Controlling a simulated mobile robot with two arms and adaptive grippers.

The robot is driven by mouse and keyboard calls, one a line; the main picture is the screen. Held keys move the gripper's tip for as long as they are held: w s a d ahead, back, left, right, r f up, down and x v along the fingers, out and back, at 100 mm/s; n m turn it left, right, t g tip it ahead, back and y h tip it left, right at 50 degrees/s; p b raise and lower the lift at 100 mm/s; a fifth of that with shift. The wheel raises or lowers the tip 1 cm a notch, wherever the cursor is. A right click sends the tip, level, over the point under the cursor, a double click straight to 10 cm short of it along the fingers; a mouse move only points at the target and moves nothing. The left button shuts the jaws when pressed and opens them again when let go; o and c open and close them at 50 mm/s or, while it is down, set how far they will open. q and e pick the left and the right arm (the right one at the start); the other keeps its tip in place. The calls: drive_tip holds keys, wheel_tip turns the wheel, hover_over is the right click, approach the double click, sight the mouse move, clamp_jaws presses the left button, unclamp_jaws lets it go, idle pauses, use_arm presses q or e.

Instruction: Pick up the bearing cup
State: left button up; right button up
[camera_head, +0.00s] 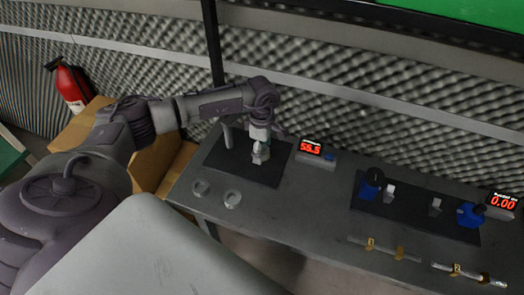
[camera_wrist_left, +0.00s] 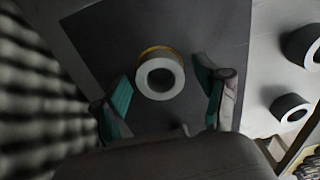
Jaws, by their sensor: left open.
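My left gripper (camera_head: 260,150) is over the dark mat (camera_head: 222,160) on the left of the bench, pointing down. In the left wrist view, the open fingers of this gripper (camera_wrist_left: 165,88) stand on either side of a pale round cup (camera_wrist_left: 148,88) with a dark hollow and a yellowish ring at its far edge. I see gaps between the cup and both green finger pads. In the head view, the gripper mostly hides this cup. Two similar cups stand on bare bench, a left one (camera_head: 201,188) and a right one (camera_head: 232,199). My right gripper is out of view.
A red-lit display (camera_head: 311,147) stands right of the mat. Further right, a second dark mat (camera_head: 405,208) holds blue-based devices and small pale blocks. Rods (camera_head: 385,248) lie along the front edge. A foam wall (camera_head: 350,90) closes the back.

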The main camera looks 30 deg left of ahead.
use_arm(q)
clamp_jaws()
drive_tip(key=shift+r, duration=0.1)
